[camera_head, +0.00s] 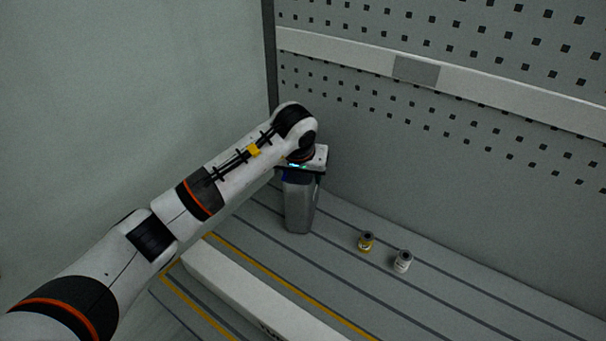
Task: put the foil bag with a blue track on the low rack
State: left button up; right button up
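A grey foil bag (299,207) stands upright on the grey surface with dark stripes (330,250), near the back wall. A small patch of blue shows at its top left; most of its top is hidden by my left gripper. My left gripper (302,172) points down right at the top of the bag. Its fingertips are hidden or too dark to make out, so I cannot tell whether they are closed on the bag. My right gripper is not in view. I cannot tell for certain whether the striped surface is the low rack.
A small yellow jar (366,243) and a small white jar (402,262), both with dark caps, stand to the right of the bag. A pale bar (250,292) lies along the front. A perforated panel (440,150) rises behind. The striped surface is clear at the right.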

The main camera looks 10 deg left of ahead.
pick_arm(q)
jog(key=o, duration=1.5)
jog(key=shift+c, duration=0.2)
jog(key=v, duration=1.2)
jog(key=shift+r, duration=0.1)
